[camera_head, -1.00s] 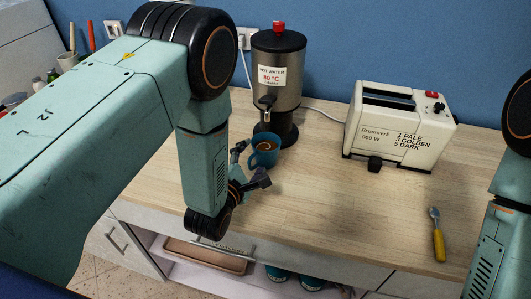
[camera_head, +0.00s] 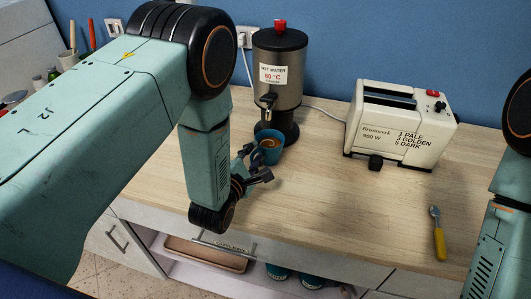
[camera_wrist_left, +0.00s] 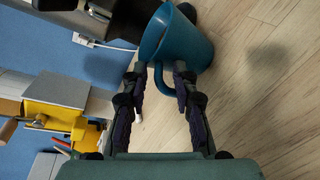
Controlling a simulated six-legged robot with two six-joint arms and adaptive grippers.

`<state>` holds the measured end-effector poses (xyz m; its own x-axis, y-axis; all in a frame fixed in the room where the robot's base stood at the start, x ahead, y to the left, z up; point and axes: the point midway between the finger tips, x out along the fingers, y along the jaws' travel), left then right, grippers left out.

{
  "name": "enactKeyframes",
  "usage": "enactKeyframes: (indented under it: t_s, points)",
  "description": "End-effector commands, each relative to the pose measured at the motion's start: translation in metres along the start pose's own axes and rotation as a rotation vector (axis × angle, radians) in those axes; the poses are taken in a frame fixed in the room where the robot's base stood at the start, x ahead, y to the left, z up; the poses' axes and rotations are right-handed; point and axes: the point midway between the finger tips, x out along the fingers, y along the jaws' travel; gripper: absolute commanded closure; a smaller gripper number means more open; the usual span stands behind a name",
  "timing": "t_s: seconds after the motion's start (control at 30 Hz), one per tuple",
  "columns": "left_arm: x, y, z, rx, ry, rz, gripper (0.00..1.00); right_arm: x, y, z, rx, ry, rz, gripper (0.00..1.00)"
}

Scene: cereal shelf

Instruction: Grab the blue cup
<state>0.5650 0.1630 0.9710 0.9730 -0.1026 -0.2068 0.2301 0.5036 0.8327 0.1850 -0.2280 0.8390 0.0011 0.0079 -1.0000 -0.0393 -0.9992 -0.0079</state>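The blue cup (camera_head: 272,156) stands on the wooden counter right in front of the hot water dispenser. Its inside looks brownish in the head view. My left gripper (camera_head: 257,164) is at the cup's near left side, partly hidden by its own wrist. In the left wrist view, the cup (camera_wrist_left: 185,42) is just beyond the fingertips, and its handle lies between the two spread fingers (camera_wrist_left: 161,72). The gripper is open; I cannot tell whether a finger touches the cup. My right gripper is out of view; only part of the right arm shows at the right edge.
The hot water dispenser (camera_head: 279,78) stands directly behind the cup. A white toaster (camera_head: 400,124) is at the back right. A yellow-handled spoon (camera_head: 438,240) lies near the front right. The counter (camera_head: 340,205) between them is clear. Drawers and an open shelf are below.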

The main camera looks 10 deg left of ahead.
Motion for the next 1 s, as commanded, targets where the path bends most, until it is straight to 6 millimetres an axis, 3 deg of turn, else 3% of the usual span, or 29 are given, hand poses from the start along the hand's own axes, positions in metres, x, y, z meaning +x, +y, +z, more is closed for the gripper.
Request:
enactKeyframes:
  t_s: [0.2,1.0]
  points:
    - [-0.0015,-0.0042,-0.0013,0.001,0.003,-0.012,1.0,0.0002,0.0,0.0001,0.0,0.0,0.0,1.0]
    - [-0.0031,-0.0071,-0.0024,0.003,0.005,-0.019,1.0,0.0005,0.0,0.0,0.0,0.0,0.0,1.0]
